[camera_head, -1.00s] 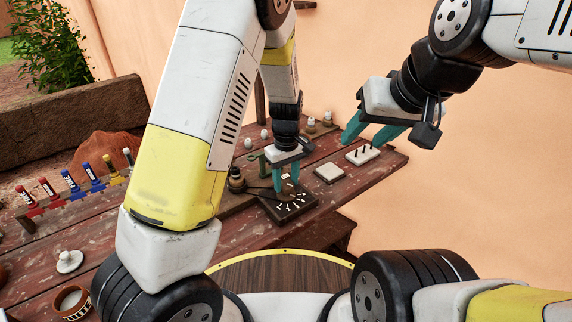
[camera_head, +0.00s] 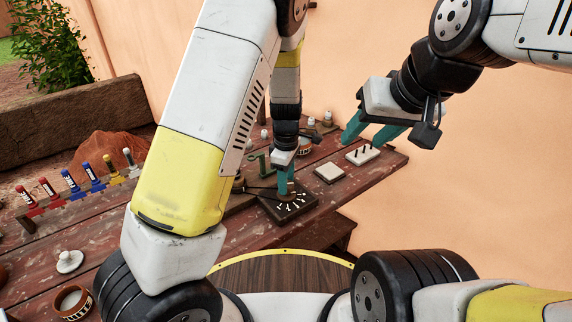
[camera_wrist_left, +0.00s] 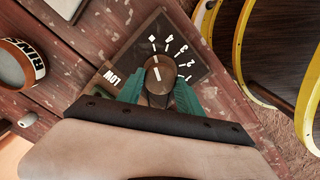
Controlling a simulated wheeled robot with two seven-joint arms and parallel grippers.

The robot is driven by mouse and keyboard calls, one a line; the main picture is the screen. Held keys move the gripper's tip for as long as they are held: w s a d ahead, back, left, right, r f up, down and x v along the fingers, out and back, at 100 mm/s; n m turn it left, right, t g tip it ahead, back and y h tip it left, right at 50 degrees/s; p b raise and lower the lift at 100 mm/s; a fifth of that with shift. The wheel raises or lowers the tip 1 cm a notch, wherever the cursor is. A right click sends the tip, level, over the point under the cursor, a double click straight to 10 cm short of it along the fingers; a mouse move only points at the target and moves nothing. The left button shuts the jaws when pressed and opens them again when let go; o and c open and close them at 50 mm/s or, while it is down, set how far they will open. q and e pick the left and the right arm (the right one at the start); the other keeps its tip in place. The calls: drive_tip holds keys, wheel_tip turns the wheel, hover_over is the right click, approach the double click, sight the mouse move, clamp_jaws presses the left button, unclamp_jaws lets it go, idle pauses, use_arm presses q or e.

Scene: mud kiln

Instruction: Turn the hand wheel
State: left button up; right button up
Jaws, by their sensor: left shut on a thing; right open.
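The hand wheel shows in the left wrist view as a round brown knob (camera_wrist_left: 158,76) with a white line on its top. It sits on a dark dial plate (camera_wrist_left: 207,71) with white numbers, ticks and the word LOW. In the head view the plate (camera_head: 305,197) lies on the table, and the knob is mostly hidden by my fingers. My left gripper (camera_head: 286,188) points down and is shut on the knob, with one teal finger on each side. The white line points up and slightly left, near the diamond mark in the wrist view. My right gripper (camera_head: 363,142) is open and empty in the air.
Several coloured tubes (camera_head: 72,185) stand in a rack at left. A ringed cup (camera_wrist_left: 18,65) shows in the wrist view. The front table area is fairly clear.

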use_arm(q)
drive_tip(key=shift+w, duration=0.1)
idle(0.3)
drive_tip(key=o, duration=1.4)
drive_tip(key=shift+c, duration=0.2)
drive_tip(key=shift+r, duration=0.1)
wheel_tip(320, 180, up, 7)
drive_tip(key=shift+f, duration=0.1)
drive_tip(key=shift+r, duration=0.45)
